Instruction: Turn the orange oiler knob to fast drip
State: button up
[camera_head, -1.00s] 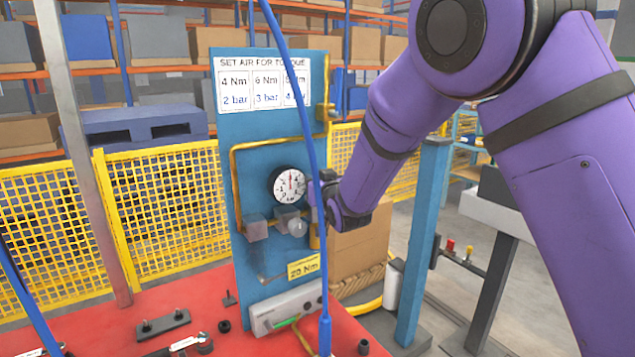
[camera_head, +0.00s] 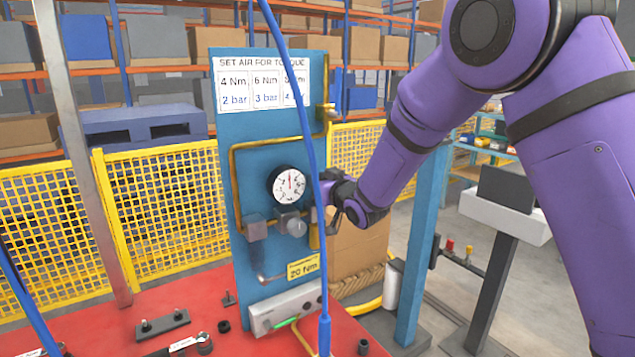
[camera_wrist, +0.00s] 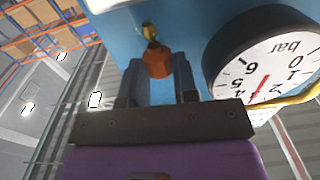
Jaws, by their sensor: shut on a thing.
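The orange oiler knob (camera_wrist: 158,66) shows in the wrist view, below a small brass fitting and between my two fingers. My gripper (camera_wrist: 161,76) is shut on it. In the head view my gripper (camera_head: 328,192) reaches in from the right at the right edge of the blue panel (camera_head: 225,130), just right of the gauge. There the knob is hidden behind my gripper and the blue hose. An amber part (camera_head: 314,236) shows just below my gripper.
A round pressure gauge (camera_head: 288,185) is close beside my gripper; it looms large in the wrist view (camera_wrist: 265,65). A blue hose (camera_head: 311,130) hangs across the panel. A grey regulator knob (camera_head: 296,227) sits below the gauge. A blue post (camera_head: 424,240) stands under my arm.

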jog(key=shift+w+d+n+g+y, duration=0.15)
jog(key=shift+n+g+y, duration=1.15)
jog(key=shift+g, duration=0.15)
jog(key=shift+w+d+n+g+y, duration=0.1)
jog(key=shift+w+n+g+y, duration=0.05)
jog(key=shift+n+g+y, duration=1.25)
jog(key=shift+g, duration=0.35)
jog(key=o, duration=0.6)
jog(key=v, duration=1)
jog(key=shift+s+d, duration=0.2)
jog(key=shift+d, duration=0.15)
